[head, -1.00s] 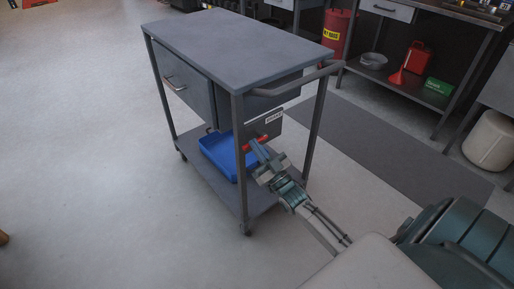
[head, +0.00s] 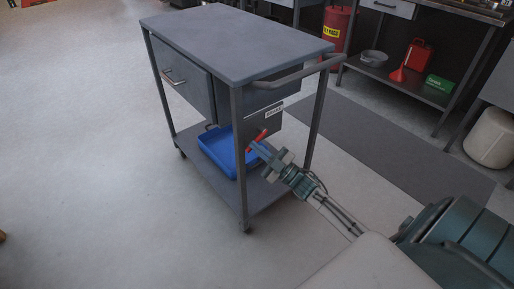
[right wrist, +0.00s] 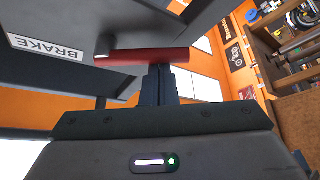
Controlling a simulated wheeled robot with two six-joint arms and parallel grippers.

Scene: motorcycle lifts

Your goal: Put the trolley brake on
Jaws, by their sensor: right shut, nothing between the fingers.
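The grey trolley (head: 235,45) stands upright on the floor in the head view. A red brake lever (head: 258,138) sits on its dark end panel, below a white label; it slants up to the right. The label reads BRAKE (right wrist: 45,47) in the right wrist view. My right gripper (head: 256,148) is shut and empty, with its tips just below the lever. In the right wrist view the red lever (right wrist: 145,57) lies across the tips of the shut fingers (right wrist: 160,72); they look to be touching or very close. My left gripper is out of view.
A blue tray (head: 216,148) lies on the trolley's lower shelf. A trolley leg (head: 240,165) and the push handle (head: 290,76) are near my right arm. A workbench (head: 450,12) stands at the back right. The floor to the left is clear.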

